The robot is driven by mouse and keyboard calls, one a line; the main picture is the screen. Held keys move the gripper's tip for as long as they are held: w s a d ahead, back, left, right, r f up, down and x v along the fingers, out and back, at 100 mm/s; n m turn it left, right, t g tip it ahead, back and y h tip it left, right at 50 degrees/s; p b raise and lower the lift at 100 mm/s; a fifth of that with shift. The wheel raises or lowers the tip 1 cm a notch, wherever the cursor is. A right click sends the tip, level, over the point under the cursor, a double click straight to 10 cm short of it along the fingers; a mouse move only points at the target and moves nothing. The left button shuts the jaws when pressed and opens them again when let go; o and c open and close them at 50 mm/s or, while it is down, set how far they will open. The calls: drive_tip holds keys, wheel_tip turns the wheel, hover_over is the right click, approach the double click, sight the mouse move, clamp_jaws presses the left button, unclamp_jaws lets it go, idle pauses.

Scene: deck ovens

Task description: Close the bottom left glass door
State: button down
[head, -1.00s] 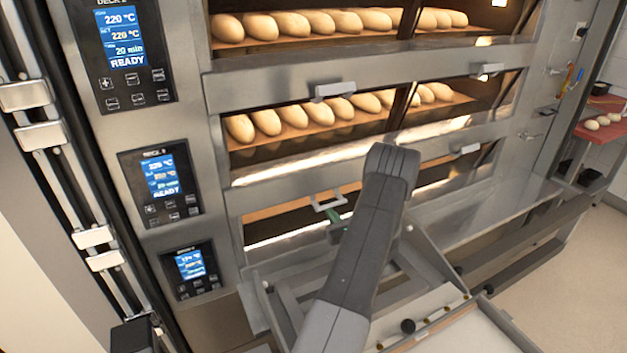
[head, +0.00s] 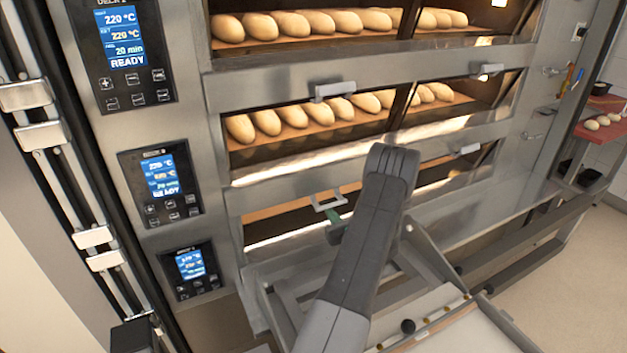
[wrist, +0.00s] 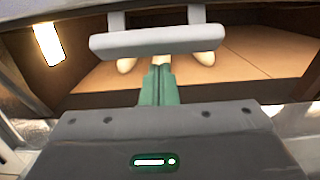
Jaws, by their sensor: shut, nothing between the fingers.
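The bottom left glass door (head: 282,222) is on the lowest deck in the head view, with a tan oven interior showing there. How far it stands open I cannot tell. Its pale handle (head: 328,201) is just left of my dark arm. My gripper (head: 334,216), with green fingers, is shut and empty just below this handle. In the wrist view the handle (wrist: 158,40) is a grey bar on two posts. The green fingers (wrist: 160,74) point at the middle of the bar, their tips close to its lower edge. Whether they touch it I cannot tell.
The decks above hold rows of pale loaves (head: 310,113) behind their own handles (head: 335,90). Control panels (head: 160,180) line the left side. A metal frame (head: 430,262) stands low in front of the oven. Open floor (head: 560,255) shows at right.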

sight(333, 205)
drive_tip(key=shift+r, duration=0.1)
idle(0.3)
drive_tip(key=shift+d+r+p, duration=0.1)
drive_tip(key=shift+r+p, duration=0.3)
drive_tip(key=shift+r, duration=0.95)
drive_tip(key=shift+s+r+p, duration=0.2)
drive_tip(key=shift+r+p, duration=0.15)
drive_tip(key=shift+r, duration=1.3)
drive_tip(key=shift+w+f, duration=0.2)
drive_tip(key=shift+f, duration=0.05)
drive_tip(key=shift+s+f+b, duration=0.25)
drive_tip(key=shift+b, duration=0.05)
drive_tip(key=f+b+v, duration=0.1)
drive_tip(key=b+v, duration=0.1)
drive_tip(key=v, duration=0.5)
drive_tip(key=shift+b, duration=0.4)
drive_tip(key=shift+w+r, duration=0.1)
drive_tip(key=shift+w, duration=0.1)
